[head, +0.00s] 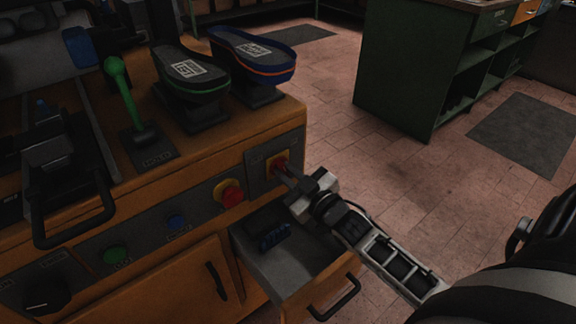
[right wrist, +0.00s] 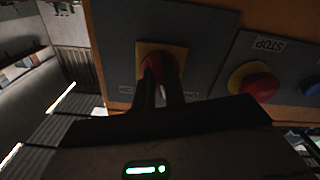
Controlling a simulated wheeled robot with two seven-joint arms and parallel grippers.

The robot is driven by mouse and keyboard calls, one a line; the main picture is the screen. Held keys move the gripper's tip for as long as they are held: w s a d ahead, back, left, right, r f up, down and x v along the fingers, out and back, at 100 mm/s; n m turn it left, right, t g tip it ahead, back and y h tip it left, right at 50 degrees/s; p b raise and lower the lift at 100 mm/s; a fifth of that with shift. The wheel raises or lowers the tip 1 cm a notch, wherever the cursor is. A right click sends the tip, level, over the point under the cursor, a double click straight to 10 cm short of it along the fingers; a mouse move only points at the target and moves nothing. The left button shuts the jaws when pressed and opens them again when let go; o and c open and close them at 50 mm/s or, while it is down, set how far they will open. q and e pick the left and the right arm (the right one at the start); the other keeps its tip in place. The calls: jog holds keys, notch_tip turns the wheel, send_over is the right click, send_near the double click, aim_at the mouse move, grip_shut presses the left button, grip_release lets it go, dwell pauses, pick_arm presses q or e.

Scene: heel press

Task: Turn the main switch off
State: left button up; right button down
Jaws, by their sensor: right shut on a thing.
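The main switch (head: 281,164) is a red knob on a yellow plate, on the front panel of the orange press cabinet at its right end. In the right wrist view the red switch knob (right wrist: 159,66) sits between the fingers, with its yellow plate showing around it. My right gripper (head: 288,173) reaches in from the right and is shut on the knob. The fingers partly hide the knob, so its exact turn angle is hard to read. My left gripper is not in view.
A red stop button (head: 231,195) on yellow, a blue button (head: 176,222) and a green button (head: 116,255) line the panel. An open drawer (head: 290,272) juts out below my right gripper. Two shoe soles and a green lever (head: 122,90) stand on top.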

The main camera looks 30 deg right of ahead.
jog(key=shift+r+n, duration=0.15)
jog(key=shift+n, duration=0.35)
jog(key=shift+n+p, duration=0.55)
jog(key=shift+n, duration=1.05)
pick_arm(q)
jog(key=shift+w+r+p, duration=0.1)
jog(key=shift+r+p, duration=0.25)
pick_arm(e)
jog(key=shift+n, duration=0.6)
jog(key=c, duration=1.5)
grip_release()
jog(key=shift+o, duration=0.2)
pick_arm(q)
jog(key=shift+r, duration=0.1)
pick_arm(e)
jog(key=shift+s, duration=0.1)
